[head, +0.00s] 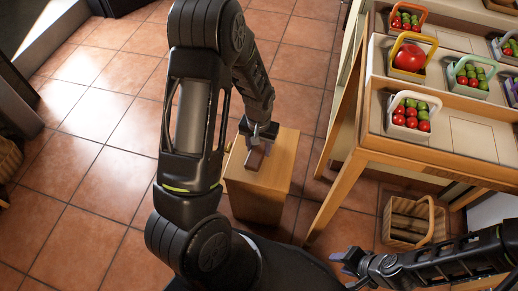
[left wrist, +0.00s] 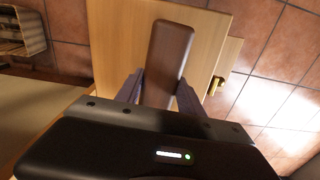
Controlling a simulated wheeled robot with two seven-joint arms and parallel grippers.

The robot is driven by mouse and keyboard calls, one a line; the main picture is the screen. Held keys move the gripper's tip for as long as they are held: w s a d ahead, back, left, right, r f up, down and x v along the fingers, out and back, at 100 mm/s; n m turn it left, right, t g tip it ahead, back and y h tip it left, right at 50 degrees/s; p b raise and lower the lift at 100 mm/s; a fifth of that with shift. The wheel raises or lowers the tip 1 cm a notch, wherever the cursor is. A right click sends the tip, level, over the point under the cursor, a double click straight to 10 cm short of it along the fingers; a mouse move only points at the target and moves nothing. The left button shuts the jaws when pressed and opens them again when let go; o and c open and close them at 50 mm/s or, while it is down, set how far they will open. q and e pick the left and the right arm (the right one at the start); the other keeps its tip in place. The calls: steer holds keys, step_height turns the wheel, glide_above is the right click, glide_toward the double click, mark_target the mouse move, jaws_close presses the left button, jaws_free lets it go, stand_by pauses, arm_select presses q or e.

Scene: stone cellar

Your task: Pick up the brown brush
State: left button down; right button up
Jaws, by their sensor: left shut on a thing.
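The brown brush (left wrist: 166,62) is a long dark-brown block with rounded corners. It shows in the left wrist view over the top of a small wooden cabinet (left wrist: 112,55). My left gripper (left wrist: 160,90) has a finger on each side of the brush's near end and is shut on it. In the head view the brush (head: 255,158) shows partly below my left gripper (head: 262,134), over the cabinet top (head: 278,165). I cannot tell whether the brush touches the cabinet top. My right gripper (head: 347,262) is at the lower right, away from the brush; its fingers look apart and empty.
A wooden display stand (head: 400,150) at the right holds several small baskets of red and green produce. An empty wicker basket (head: 408,220) is on the floor below it.

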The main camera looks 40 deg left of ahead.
mark_target(259, 147)
arm_select(q)
step_height(259, 147, up, 8)
steer(key=shift+r+p, duration=0.15)
steer(key=shift+p, duration=0.75)
